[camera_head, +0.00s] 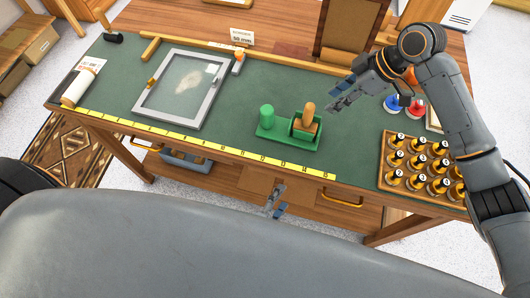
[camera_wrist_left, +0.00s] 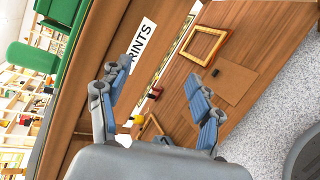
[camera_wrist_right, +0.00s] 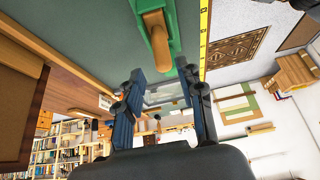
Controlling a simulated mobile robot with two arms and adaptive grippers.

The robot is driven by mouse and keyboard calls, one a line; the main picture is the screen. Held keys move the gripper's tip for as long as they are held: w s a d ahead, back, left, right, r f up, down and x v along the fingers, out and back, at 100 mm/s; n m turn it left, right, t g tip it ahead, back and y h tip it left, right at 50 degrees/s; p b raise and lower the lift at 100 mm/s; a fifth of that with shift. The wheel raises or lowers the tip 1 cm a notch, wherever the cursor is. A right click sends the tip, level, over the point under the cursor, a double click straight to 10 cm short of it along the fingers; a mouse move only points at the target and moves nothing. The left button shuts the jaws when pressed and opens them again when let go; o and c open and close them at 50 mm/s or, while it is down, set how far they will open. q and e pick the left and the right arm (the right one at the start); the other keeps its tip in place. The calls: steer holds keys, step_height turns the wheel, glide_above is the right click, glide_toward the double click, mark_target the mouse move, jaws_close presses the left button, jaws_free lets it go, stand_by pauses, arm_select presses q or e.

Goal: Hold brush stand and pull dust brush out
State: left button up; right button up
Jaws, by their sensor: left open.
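The green brush stand (camera_head: 274,137) is on the green desk mat near the front edge, with an upright green cylinder (camera_head: 266,116) at its left end. The dust brush (camera_head: 308,116) is in the stand's box at the right end, its wooden handle up; its bristles are hidden. My right gripper (camera_head: 342,100) is open and empty, to the right of the brush; the handle also shows in the right wrist view (camera_wrist_right: 156,36), ahead of the fingers. My left gripper (camera_head: 275,201) is open and empty in front of the desk edge; the cylinder shows upper left in the left wrist view (camera_wrist_left: 32,57).
A grey-framed print (camera_head: 181,90) lies left of the stand. A tray of dark-knobbed pieces (camera_head: 412,190) is at the right, with blue (camera_head: 391,103) and red (camera_head: 416,108) items behind it. A yellow ruler strip (camera_head: 215,142) runs along the front edge. The mat around the stand is clear.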

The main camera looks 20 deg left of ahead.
arm_select(q)
step_height(320, 180, up, 10)
steer(key=w+d+n+t+y, duration=0.1)
steer(key=w+n+t, duration=0.15)
steer(key=n, duration=0.55)
steer(key=n+t+y, duration=0.1)
steer(key=n+y, duration=0.7)
steer(key=n, duration=0.4)
glide_toward(267, 119)
steer(key=shift+s, duration=0.55)
steer(key=shift+w+a, duration=0.15)
steer(key=shift+w, duration=0.2)
steer(key=x, duration=1.2)
steer(key=shift+w, duration=0.45)
steer(key=shift+c, duration=0.4)
